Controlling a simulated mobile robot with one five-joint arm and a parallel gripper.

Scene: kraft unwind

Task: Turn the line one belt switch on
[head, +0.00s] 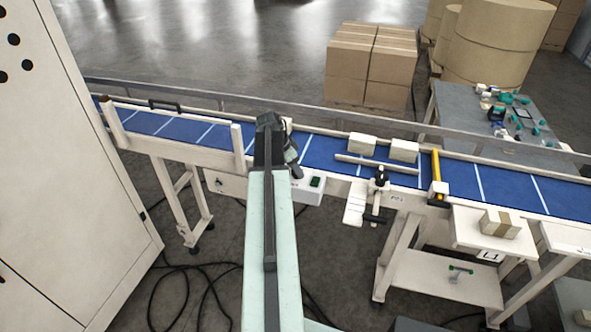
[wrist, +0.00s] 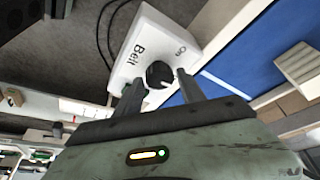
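The belt switch is a white box (wrist: 150,45) lettered "Belt" and "On", with a round black knob (wrist: 159,74) on its face. In the head view, a white box with a dark green patch (head: 308,190) hangs on the near side of the conveyor, partly behind my arm. My gripper (wrist: 158,88) is open, its two dark fingers on either side of the knob. Whether either finger touches the knob I cannot tell. The knob's pointer setting is not clear. In the head view my gripper (head: 292,165) is beside the box, its fingertips hardly visible.
The blue conveyor belt (head: 328,152) runs across behind the switch, carrying small cartons (head: 362,144). A yellow post (head: 436,170) and a shelf labelled L1 (head: 465,228) are to the right. A white cabinet (head: 60,180) stands at left. Black cables (head: 185,290) lie on the floor.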

